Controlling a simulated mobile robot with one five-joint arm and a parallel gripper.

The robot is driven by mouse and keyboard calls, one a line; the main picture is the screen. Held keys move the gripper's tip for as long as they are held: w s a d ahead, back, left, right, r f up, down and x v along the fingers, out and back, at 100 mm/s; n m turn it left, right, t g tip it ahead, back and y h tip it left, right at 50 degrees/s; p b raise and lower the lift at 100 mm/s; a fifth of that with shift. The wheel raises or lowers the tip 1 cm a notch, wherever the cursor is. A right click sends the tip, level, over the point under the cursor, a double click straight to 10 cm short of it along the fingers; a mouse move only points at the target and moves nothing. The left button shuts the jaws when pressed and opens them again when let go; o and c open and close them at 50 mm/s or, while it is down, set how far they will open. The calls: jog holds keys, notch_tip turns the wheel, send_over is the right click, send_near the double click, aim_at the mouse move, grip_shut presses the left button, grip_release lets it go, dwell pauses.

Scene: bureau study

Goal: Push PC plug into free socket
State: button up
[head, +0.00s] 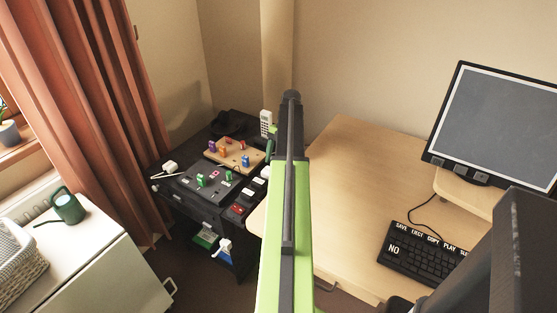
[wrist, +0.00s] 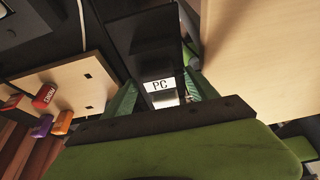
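A white label reading PC (wrist: 160,85) shows between my fingers in the wrist view. What carries it is partly hidden by my gripper, so I cannot tell its full shape. My gripper (wrist: 160,90) has its two green fingers apart, one on each side of the label, with no clear contact. In the head view my arm hides most of the gripper; one green finger (head: 269,148) shows beside it, over the right side of the black cabinet. A wooden socket board (wrist: 65,90) lies to the left in the wrist view, with dark square holes bare and several coloured plugs. It also shows in the head view (head: 219,157).
The black cabinet (head: 172,203) also bears a dark panel (head: 190,187) with coloured plugs, a white plug (head: 170,167) and a white phone (head: 266,120). The wooden desk (head: 350,170) stands close on the right, with a monitor (head: 500,120) and keyboard (head: 420,255).

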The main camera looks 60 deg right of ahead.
jog(key=p+v, duration=1.6)
jog(key=v, duration=0.1)
jog(key=shift+r, duration=0.25)
